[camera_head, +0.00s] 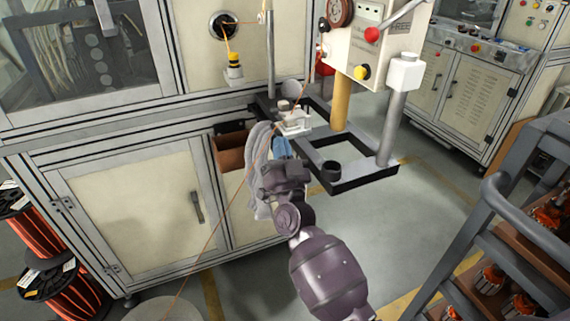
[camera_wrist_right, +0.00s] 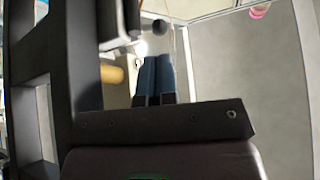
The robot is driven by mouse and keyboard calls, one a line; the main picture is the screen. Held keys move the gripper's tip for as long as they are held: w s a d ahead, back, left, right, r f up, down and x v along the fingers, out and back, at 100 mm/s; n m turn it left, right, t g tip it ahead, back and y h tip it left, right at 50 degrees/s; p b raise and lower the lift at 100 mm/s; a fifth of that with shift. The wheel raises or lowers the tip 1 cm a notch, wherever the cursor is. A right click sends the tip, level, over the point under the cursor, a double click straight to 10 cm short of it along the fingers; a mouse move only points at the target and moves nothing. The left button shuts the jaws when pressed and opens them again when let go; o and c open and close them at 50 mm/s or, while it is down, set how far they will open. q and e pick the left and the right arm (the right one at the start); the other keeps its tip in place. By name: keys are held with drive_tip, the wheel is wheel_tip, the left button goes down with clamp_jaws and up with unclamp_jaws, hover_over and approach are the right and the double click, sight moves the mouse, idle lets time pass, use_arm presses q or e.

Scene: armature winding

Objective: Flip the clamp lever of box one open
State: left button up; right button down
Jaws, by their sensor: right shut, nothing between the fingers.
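My right gripper (camera_head: 281,147) reaches up from the bottom of the head view, its blue fingers just below a small white clamp-like fixture (camera_head: 293,122) on the dark frame. In the right wrist view its two blue fingers (camera_wrist_right: 155,76) lie side by side, shut and empty. A round dark knob (camera_wrist_right: 160,27) shows just beyond the fingertips, apart from them in the picture. A lever on the fixture is too small to make out. I cannot tell which part is box one. My left gripper is not in view.
A black rectangular frame (camera_head: 352,184) juts out right of the gripper. A control box (camera_head: 350,47) with red and yellow buttons stands above it. Grey cloth (camera_head: 262,150) and a brown bin (camera_head: 229,152) hang at the left. An orange wire runs past the gripper.

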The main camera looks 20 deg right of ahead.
sight(275, 115)
drive_tip(key=shift+x, duration=2.85)
drive_tip(key=shift+s+d+r, duration=0.1)
